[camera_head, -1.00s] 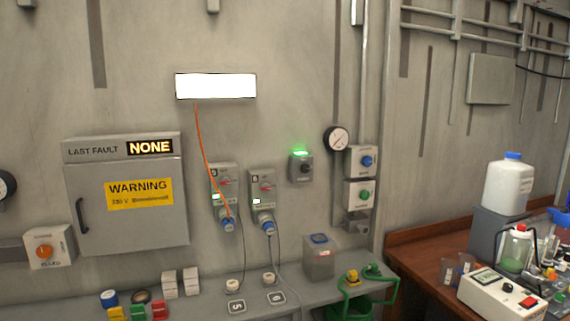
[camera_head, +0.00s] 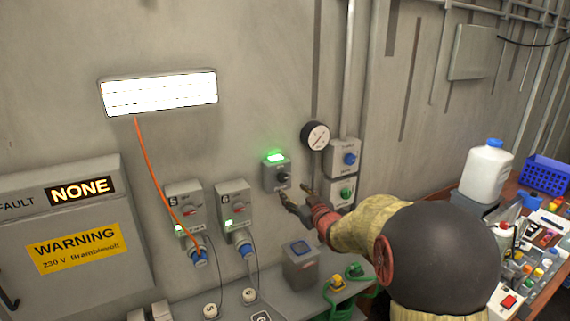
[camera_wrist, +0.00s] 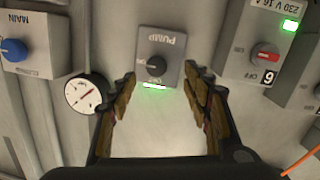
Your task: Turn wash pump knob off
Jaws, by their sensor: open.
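The pump switch box (camera_head: 276,172) is a small grey box on the wall with a dark round knob (camera_head: 282,177) and a lit green lamp (camera_head: 275,157) on top. In the wrist view the box appears upside down, labelled PUMP, with its black knob (camera_wrist: 156,66) and the glowing green strip (camera_wrist: 154,86) below it. My gripper (camera_head: 294,199) is open and empty, just below and right of the box in the head view. In the wrist view the gripper fingers (camera_wrist: 165,82) stand on either side of the box, apart from the knob.
A round gauge (camera_head: 315,136) and boxes with a blue knob (camera_head: 350,158) and a green knob (camera_head: 346,193) are right of the pump box. Two socket boxes with red switches, one here (camera_head: 233,205), are at its left. A shelf with a grey container (camera_head: 300,266) lies below.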

